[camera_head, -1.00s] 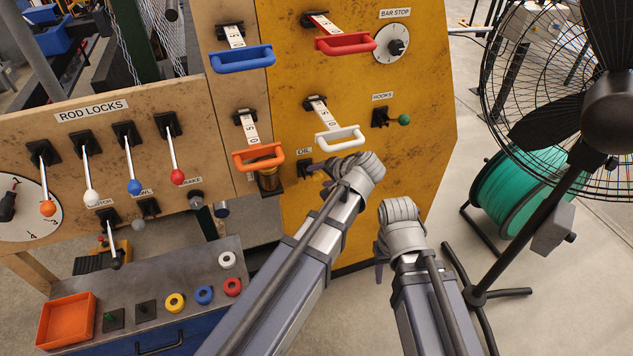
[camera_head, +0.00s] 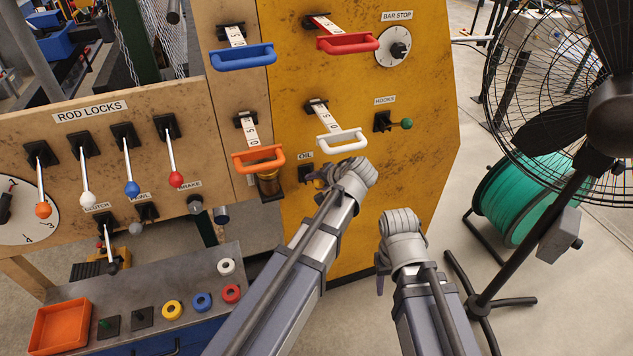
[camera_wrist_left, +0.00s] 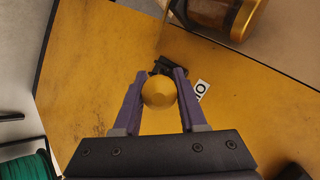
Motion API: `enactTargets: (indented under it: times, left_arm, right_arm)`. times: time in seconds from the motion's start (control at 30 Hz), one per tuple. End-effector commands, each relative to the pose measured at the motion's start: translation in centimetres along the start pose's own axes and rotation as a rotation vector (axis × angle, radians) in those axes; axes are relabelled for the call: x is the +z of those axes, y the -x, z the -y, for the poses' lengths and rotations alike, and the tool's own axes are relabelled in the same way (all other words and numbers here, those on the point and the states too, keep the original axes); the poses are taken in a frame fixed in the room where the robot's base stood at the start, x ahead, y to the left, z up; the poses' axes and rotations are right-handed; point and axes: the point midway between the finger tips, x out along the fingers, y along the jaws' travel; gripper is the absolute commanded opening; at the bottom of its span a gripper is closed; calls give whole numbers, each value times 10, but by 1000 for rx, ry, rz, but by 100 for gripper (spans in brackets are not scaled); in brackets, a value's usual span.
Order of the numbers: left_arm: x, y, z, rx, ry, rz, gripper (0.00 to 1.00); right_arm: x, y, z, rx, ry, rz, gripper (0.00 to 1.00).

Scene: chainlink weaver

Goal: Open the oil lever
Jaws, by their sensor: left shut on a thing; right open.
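The oil lever has a dark base (camera_head: 305,172) below the OIL label on the yellow panel. In the left wrist view its yellow ball knob (camera_wrist_left: 159,92) sits between the purple fingers of my left gripper (camera_wrist_left: 158,88), which is shut on it. The lever's black mount (camera_wrist_left: 168,66) shows just beyond the knob. In the head view my left gripper (camera_head: 322,180) is at the lever, and its wrist hides most of the knob. My right gripper (camera_head: 381,268) is off to the right and below, away from the panel's controls; its fingers are mostly hidden behind its wrist.
The white handle (camera_head: 342,142) is just above my left gripper. The orange handle (camera_head: 258,160) and a glass oil cup (camera_head: 268,186) are close on the left. The green hooks lever (camera_head: 406,124) is to the right. A black fan (camera_head: 570,130) stands further right.

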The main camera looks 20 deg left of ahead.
Motion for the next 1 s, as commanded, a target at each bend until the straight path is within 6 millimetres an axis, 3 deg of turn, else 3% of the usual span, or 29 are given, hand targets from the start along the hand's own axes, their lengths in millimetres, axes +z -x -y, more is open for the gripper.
enactTargets:
  times: [0.03, 0.23, 1.0]
  left_arm:
    - [0, 0, 0, 0, 0, 0, 23]
    - [0, 0, 0, 0, 0, 0, 1]
    - [0, 0, 0, 1, 0, 0, 0]
  right_arm:
    - [0, 0, 0, 0, 0, 0, 50]
    - [0, 0, 0, 0, 0, 0, 50]
    - [0, 0, 0, 0, 0, 0, 50]
